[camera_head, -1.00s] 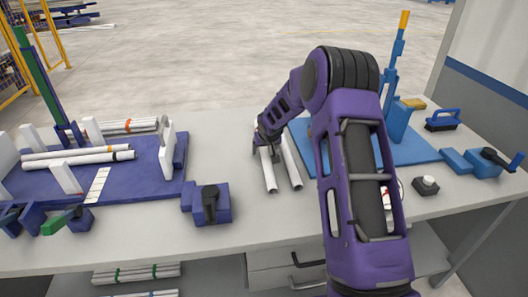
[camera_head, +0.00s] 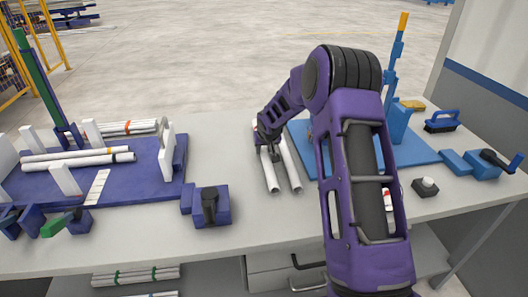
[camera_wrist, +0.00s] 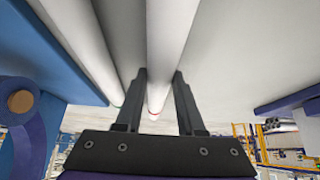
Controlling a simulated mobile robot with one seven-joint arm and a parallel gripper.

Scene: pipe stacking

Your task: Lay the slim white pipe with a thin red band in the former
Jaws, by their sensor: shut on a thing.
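Two slim white pipes lie side by side on the grey bench at the middle. My gripper (camera_head: 269,142) is down at the far part of the left pipe (camera_head: 269,174). In the wrist view my gripper (camera_wrist: 158,100) has one finger on each side of this pipe (camera_wrist: 168,45), shut on it. A thin red band shows near the pipe's far end there. The other pipe (camera_head: 290,168) lies just to the right, apart from the fingers. The former, a purple base (camera_head: 140,182) with white uprights, stands at the left, with white pipes lying between its uprights.
A purple clamp block (camera_head: 210,205) with a black handle stands between former and pipes. A blue base (camera_head: 425,155) with a tall blue post is at the right. More banded pipes (camera_head: 130,128) lie behind the former. The bench between former and pipes is mostly clear.

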